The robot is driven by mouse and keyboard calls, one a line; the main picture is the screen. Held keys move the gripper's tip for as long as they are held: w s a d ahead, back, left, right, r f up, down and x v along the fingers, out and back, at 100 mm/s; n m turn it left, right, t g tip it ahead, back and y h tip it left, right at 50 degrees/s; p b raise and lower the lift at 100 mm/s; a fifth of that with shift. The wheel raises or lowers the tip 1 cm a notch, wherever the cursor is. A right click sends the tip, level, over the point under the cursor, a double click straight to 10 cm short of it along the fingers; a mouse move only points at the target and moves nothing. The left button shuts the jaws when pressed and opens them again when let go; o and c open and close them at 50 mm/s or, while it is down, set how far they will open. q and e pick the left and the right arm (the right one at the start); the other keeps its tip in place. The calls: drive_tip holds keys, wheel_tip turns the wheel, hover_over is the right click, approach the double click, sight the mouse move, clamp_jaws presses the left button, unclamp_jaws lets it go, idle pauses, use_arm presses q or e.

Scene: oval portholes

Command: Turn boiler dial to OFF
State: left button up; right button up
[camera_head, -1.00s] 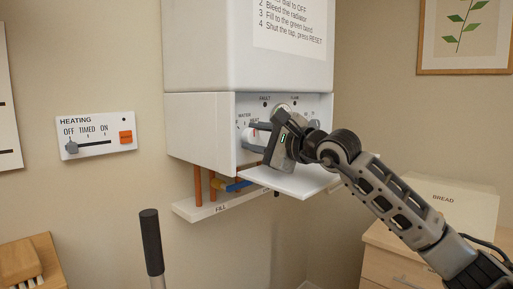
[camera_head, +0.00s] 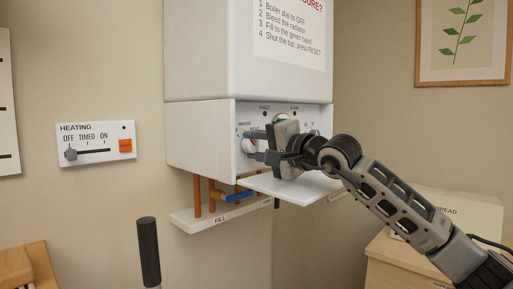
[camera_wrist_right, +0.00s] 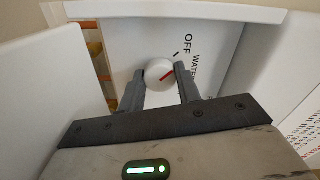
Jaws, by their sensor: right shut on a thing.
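The boiler dial (camera_head: 249,146) is a white round knob on the lower front panel of the white boiler (camera_head: 201,131). In the right wrist view the dial (camera_wrist_right: 158,71) has a red pointer mark. The mark slants up and right, towards the WATER side and not clearly at the tick by OFF (camera_wrist_right: 187,45). My right gripper (camera_head: 262,149) is shut on the dial, one finger on each side, as the right wrist view also shows (camera_wrist_right: 161,77). It hides part of the panel and its right-hand labels in the head view. My left gripper is not in view.
An open white flap (camera_head: 300,187) juts out below my right gripper. Pipes and a blue tap (camera_head: 230,195) sit below the boiler above the FILL ledge (camera_head: 195,221). A HEATING control (camera_head: 95,143) is on the left wall. A BREAD box (camera_head: 470,205) stands at right.

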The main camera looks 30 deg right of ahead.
idle(0.3)
drive_tip(key=o, duration=1)
drive_tip(key=shift+c, duration=0.2)
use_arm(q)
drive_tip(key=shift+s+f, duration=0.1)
use_arm(e)
drive_tip(key=shift+s+d+f+b, duration=0.1)
drive_tip(key=shift+s+d+b, duration=0.2)
drive_tip(key=shift+s, duration=0.2)
drive_tip(key=b+v, duration=0.5)
drive_tip(key=v, duration=0.8)
drive_tip(key=shift+s+f+b, duration=0.15)
drive_tip(key=shift+s+b, duration=0.05)
drive_tip(key=shift+b, duration=0.1)
drive_tip(key=shift+s+d, duration=0.2)
drive_tip(key=shift+s, duration=0.35)
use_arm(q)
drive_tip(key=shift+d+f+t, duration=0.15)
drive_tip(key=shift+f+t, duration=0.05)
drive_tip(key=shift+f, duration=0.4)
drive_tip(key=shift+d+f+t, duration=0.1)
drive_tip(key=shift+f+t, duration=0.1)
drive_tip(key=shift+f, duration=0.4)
use_arm(e)
drive_tip(key=shift+s, duration=0.15)
